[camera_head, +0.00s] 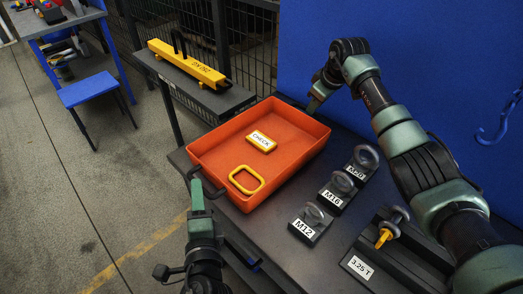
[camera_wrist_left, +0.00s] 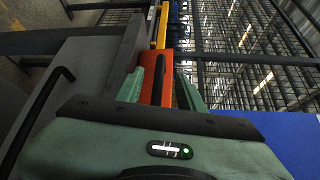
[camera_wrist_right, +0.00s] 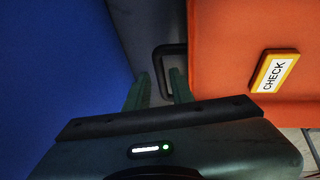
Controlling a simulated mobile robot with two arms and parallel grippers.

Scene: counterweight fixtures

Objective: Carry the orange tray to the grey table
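The orange tray (camera_head: 215,147) rests on the dark workbench (camera_head: 285,255). It holds a yellow block marked CHECK (camera_head: 261,141) and a yellow square ring (camera_head: 246,180). My left gripper (camera_head: 197,190) is at the tray's near-left black handle. In the left wrist view that handle (camera_wrist_left: 160,75) stands between its open fingers, with gaps on both sides. My right gripper (camera_head: 316,98) is at the tray's far-right end. In the right wrist view its fingers are apart, with a bar of the black handle (camera_wrist_right: 157,70) between them. Contact there cannot be told.
A grey table (camera_head: 222,103) with a yellow beam (camera_head: 187,64) stands beyond the tray, before a mesh fence. M12 (camera_head: 304,228), M16 and M20 blocks and a 3.25 T fixture (camera_head: 358,266) sit right of the tray. A blue stool (camera_head: 88,92) stands left on open floor.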

